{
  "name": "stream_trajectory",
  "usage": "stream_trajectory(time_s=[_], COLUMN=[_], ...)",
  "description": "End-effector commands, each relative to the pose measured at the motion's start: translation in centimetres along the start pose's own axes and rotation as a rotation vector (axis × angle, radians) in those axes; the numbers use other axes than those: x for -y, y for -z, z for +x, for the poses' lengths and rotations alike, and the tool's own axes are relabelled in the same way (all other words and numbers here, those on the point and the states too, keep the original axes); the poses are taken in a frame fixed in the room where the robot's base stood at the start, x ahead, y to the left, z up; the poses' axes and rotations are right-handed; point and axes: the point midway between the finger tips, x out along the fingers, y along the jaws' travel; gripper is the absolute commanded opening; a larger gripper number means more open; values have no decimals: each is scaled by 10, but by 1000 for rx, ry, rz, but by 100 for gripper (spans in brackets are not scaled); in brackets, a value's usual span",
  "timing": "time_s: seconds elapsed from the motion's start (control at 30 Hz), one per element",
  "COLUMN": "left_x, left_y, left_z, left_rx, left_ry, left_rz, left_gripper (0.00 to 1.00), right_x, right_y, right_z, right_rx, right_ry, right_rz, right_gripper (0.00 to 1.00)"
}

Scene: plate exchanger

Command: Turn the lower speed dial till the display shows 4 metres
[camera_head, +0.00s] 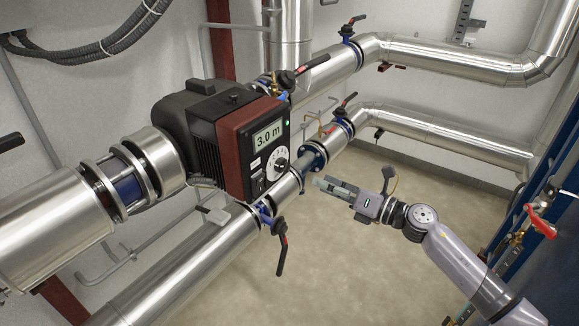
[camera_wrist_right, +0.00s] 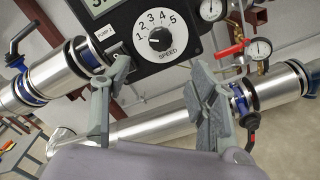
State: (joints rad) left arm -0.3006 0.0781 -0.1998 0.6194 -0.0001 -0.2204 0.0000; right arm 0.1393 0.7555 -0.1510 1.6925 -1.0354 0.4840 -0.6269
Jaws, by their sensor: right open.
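The speed dial (camera_head: 278,163) is a white round disc with a dark knob on the dark front of the red-and-black pump unit. The display (camera_head: 268,136) above it reads 3.0 m. In the right wrist view the dial (camera_wrist_right: 158,38) shows numbers 1 to 5 and the word SPEED, and only the bottom of the display (camera_wrist_right: 101,6) shows. My right gripper (camera_head: 318,183) is open and empty, to the right of the dial and apart from it. In the wrist view its fingers (camera_wrist_right: 159,68) are spread below the dial. My left gripper is not in view.
A label (camera_wrist_right: 104,33) reading PUMP 2 is beside the dial. Silver pipes run past the unit, with a black-handled valve (camera_head: 281,255) below it. Gauges (camera_wrist_right: 258,48) and a red lever (camera_wrist_right: 230,49) are right of the dial. The floor (camera_head: 350,270) is clear.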

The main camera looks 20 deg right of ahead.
Motion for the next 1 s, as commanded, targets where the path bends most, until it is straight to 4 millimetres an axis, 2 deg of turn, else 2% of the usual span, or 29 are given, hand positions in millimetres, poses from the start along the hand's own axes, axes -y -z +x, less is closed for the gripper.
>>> stream_trajectory(time_s=[0.3, 0.5, 0.7, 0.93, 1.0], left_x=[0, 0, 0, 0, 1], left_y=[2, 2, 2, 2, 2], left_z=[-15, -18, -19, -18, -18], left_rx=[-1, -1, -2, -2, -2], left_ry=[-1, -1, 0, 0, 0], left_rz=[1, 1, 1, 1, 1], left_gripper=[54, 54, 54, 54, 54], right_x=[-1, 0, 0, 1, 1], right_y=[-3, -1, 0, 0, 0], right_z=[68, 97, 107, 108, 108], right_rx=[4, 3, 0, 0, 0], right_ry=[-1, 1, 1, 1, 1], right_rz=[3, 3, 2, 2, 2], right_gripper=[54, 54, 54, 54, 50])
